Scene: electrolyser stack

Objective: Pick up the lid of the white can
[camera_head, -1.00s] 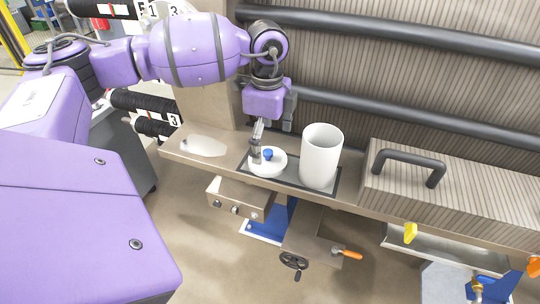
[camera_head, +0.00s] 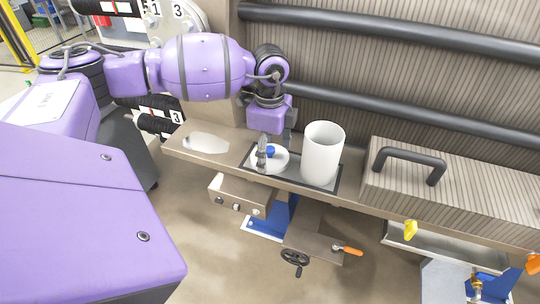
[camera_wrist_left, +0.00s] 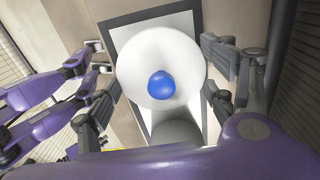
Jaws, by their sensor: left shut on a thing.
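The lid is a round white disc (camera_head: 279,164) with a blue knob (camera_head: 270,152), over the left part of a dark-framed tray. It shows large in the left wrist view (camera_wrist_left: 135,75). My left gripper (camera_head: 273,148) points down over it, with its fingers (camera_wrist_left: 163,82) at opposite sides of the rim, shut on the lid. I cannot tell whether the lid is clear of the tray. The white can (camera_head: 321,158) stands upright and open-topped, right of the lid. My right gripper is not in view.
The tray (camera_head: 330,187) lies on a beige ledge (camera_head: 350,199). A ribbed block with a black handle (camera_head: 408,157) stands right of the can. Dark horizontal pipes (camera_head: 400,110) run behind. The ledge left of the tray holds a pale flat patch (camera_head: 206,143).

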